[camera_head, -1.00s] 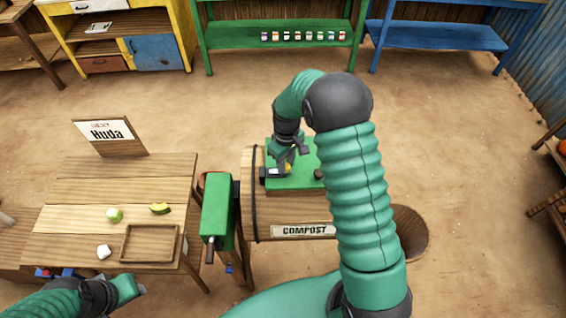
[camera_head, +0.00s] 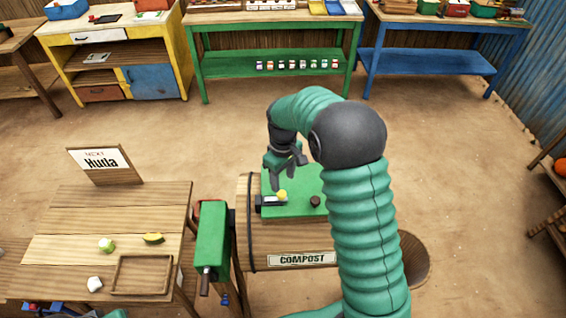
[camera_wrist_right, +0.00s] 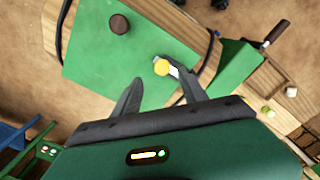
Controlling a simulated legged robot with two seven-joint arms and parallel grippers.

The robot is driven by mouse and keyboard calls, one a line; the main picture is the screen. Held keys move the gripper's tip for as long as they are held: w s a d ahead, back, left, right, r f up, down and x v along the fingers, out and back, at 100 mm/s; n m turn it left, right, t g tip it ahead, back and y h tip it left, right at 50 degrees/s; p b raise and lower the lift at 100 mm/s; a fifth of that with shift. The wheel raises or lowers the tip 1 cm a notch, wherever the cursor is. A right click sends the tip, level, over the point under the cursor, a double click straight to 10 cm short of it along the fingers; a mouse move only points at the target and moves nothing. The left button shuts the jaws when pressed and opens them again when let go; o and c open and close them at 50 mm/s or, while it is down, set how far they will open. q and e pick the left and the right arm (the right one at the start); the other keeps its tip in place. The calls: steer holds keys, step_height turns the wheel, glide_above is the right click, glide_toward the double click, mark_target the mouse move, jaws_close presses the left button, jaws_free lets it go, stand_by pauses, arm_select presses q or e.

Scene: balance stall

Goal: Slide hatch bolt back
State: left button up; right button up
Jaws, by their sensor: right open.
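The green hatch (camera_head: 296,205) lies on top of the wooden compost barrel (camera_head: 285,240). The knob shows in the right wrist view (camera_wrist_right: 162,68), between the finger directions and past the tips. My right gripper (camera_head: 288,174) is open and empty, just above and behind the knob, seemingly apart from it. Only a sliver of my left arm's end shows at the bottom edge; its fingers are hidden.
A dark round handle (camera_head: 315,201) stands on the hatch. A green box with a crank (camera_head: 212,240) is left of the barrel. Open floor lies behind the barrel.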

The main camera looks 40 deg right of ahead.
mark_target(283, 193)
step_height(283, 193, up, 10)
steer(key=b, duration=0.1)
steer(key=shift+r, duration=0.2)
